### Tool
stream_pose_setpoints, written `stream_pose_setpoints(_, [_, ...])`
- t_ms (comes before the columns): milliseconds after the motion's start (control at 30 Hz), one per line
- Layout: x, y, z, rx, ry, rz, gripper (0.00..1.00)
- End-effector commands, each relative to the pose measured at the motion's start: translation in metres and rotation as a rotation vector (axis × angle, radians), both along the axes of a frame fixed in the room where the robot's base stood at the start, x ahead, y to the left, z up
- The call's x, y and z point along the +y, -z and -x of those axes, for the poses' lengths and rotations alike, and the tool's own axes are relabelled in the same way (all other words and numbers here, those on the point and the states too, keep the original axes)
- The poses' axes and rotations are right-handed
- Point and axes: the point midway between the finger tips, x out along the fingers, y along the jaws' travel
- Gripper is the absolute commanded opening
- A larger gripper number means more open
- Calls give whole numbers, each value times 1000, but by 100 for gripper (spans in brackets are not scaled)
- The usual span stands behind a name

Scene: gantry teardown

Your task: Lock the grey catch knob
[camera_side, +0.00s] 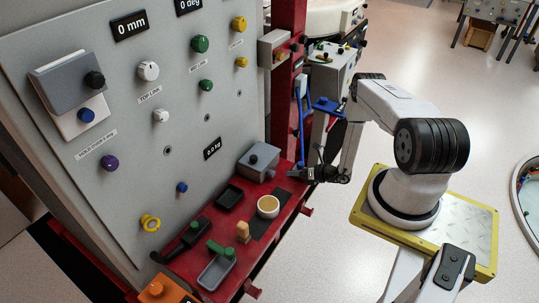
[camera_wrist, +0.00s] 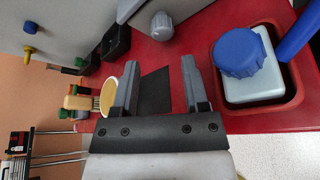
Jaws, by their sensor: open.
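A grey ribbed knob (camera_wrist: 161,26) is on the front of a grey box (camera_wrist: 137,12) at the top of the wrist view. My gripper (camera_wrist: 161,62) is open and empty. Its two dark fingers are apart from the knob, which lies beyond the fingertips. In the side view my gripper (camera_side: 318,174) is to the right of the box, near the shelf's end. I cannot tell the knob's locked state.
The red shelf (camera_side: 215,239) holds a yellow-rimmed cup (camera_side: 268,205), a dark mat (camera_side: 262,226) and black and grey trays. A blue-capped white container (camera_wrist: 258,77) sits in a red-rimmed recess to the right in the wrist view. The grey panel (camera_side: 130,195) rises behind.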

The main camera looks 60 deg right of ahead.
Motion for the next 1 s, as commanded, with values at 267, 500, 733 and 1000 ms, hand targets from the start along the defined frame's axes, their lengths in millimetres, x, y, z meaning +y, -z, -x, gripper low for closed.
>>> stream_pose_setpoints(267, [0,4,-1,1,-1,1,57])
stream_pose_setpoints(500, [3,8,-10,1,-3,1,57])
stream_pose_setpoints(733, [9,15,-32,1,-5,2,57])
stream_pose_setpoints(1000, [16,24,-60,1,-3,1,57])
